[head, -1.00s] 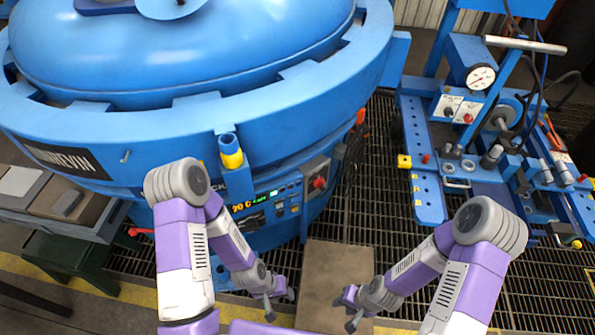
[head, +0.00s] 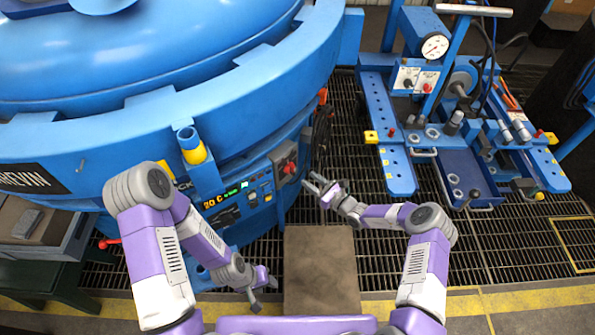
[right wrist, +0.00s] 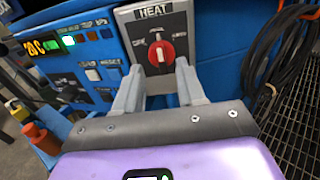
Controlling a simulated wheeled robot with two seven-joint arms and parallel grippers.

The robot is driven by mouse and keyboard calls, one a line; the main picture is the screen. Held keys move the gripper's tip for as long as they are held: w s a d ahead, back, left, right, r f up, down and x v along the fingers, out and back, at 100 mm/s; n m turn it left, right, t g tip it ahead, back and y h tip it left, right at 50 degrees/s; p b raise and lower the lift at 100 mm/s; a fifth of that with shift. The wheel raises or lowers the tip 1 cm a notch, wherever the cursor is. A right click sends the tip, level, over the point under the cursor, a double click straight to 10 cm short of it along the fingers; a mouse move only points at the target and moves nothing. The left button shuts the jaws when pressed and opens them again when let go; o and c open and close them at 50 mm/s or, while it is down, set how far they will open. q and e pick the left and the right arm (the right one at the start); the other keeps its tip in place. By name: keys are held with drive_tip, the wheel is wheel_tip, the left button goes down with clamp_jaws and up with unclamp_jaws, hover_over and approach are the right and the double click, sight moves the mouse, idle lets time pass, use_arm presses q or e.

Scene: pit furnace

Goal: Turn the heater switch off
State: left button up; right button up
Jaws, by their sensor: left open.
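The heater switch (head: 289,168) is a red round knob on a grey plate on the front of the blue furnace. In the right wrist view the red knob (right wrist: 161,53) sits below a HEAT label, and its white mark points roughly upward. My right gripper (head: 313,183) is open and empty, in front of the plate and a little to its right in the head view. In the right wrist view its two fingers (right wrist: 159,80) are apart, below and either side of the knob, not closed on it. My left gripper (head: 264,293) is open and empty, low beside the brown floor plate.
A control panel (head: 238,198) with a lit display adjoins the switch on its left. Dark cables (right wrist: 268,55) hang to its right. A blue machine with a gauge (head: 435,46) stands at right; grating lies between.

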sight(291, 169)
drive_tip(key=b+x, duration=0.2)
drive_tip(key=x, duration=0.5)
drive_tip(key=shift+a, duration=0.1)
clamp_jaws()
